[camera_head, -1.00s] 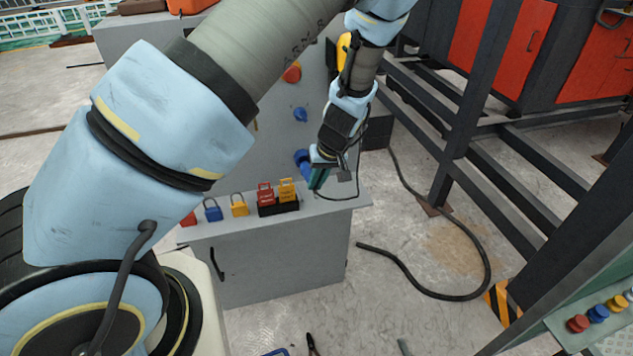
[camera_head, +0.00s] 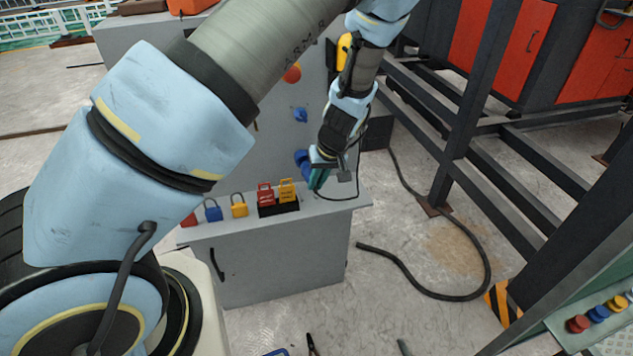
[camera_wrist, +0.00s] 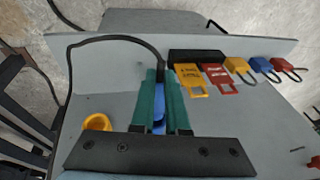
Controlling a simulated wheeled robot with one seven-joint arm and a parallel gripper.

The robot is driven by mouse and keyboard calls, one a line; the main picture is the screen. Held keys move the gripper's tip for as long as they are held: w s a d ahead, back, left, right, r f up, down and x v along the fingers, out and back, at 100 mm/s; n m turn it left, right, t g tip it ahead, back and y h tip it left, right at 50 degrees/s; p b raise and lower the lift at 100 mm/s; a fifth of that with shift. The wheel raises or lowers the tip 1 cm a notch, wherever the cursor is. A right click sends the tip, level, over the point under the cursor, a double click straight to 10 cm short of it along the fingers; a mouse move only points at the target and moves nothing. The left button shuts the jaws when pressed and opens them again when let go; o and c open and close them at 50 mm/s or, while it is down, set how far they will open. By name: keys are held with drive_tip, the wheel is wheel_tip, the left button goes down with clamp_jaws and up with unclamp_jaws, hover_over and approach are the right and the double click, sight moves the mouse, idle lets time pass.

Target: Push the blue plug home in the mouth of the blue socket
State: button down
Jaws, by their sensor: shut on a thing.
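My gripper (camera_head: 319,179) is low in front of the grey upright panel, just above the bench top. In the wrist view its green fingers (camera_wrist: 161,105) are shut on the blue plug (camera_wrist: 158,118), of which a narrow strip shows between them. A black cable (camera_wrist: 115,40) loops from the plug's end to the left. A blue round fitting (camera_head: 303,161), which appears to be the blue socket, is on the panel just left of my gripper in the head view. Its mouth and the plug's front end are hidden, so I cannot tell how deep the plug sits.
A yellow ring (camera_wrist: 97,122) is left of my fingers in the wrist view. A small blue fitting (camera_head: 300,114) is higher on the panel. Dark steel frames (camera_head: 465,120) stand right.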

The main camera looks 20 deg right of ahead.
drive_tip(key=shift+w+d+b, duration=0.15)
drive_tip(key=shift+w, duration=0.85)
drive_tip(key=shift+w+d+b, duration=0.1)
drive_tip(key=shift+w+b, duration=0.05)
drive_tip(key=shift+w, duration=0.8)
drive_tip(key=c, duration=0.8)
unclamp_jaws()
drive_tip(key=shift+c, duration=0.2)
drive_tip(key=b+v, duration=0.3)
drive_tip(key=v, duration=0.7)
drive_tip(key=shift+r, duration=0.4)
drive_tip(key=shift+s, duration=0.1)
drive_tip(key=w+a+r+g+h, duration=0.1)
drive_tip(key=a, duration=0.8)
drive_tip(key=w+a+r+g, duration=0.1)
drive_tip(key=a+r, duration=0.1)
drive_tip(key=a, duration=0.6)
drive_tip(key=s+a+r, duration=0.1)
drive_tip(key=s+a, duration=0.2)
drive_tip(key=a, duration=0.5)
drive_tip(key=s+a+r+h, duration=0.1)
drive_tip(key=s+a+r, duration=0.1)
drive_tip(key=s+a, duration=0.2)
drive_tip(key=a, duration=0.3)
drive_tip(key=shift+a+r, duration=0.3)
drive_tip(key=shift+a, duration=0.05)
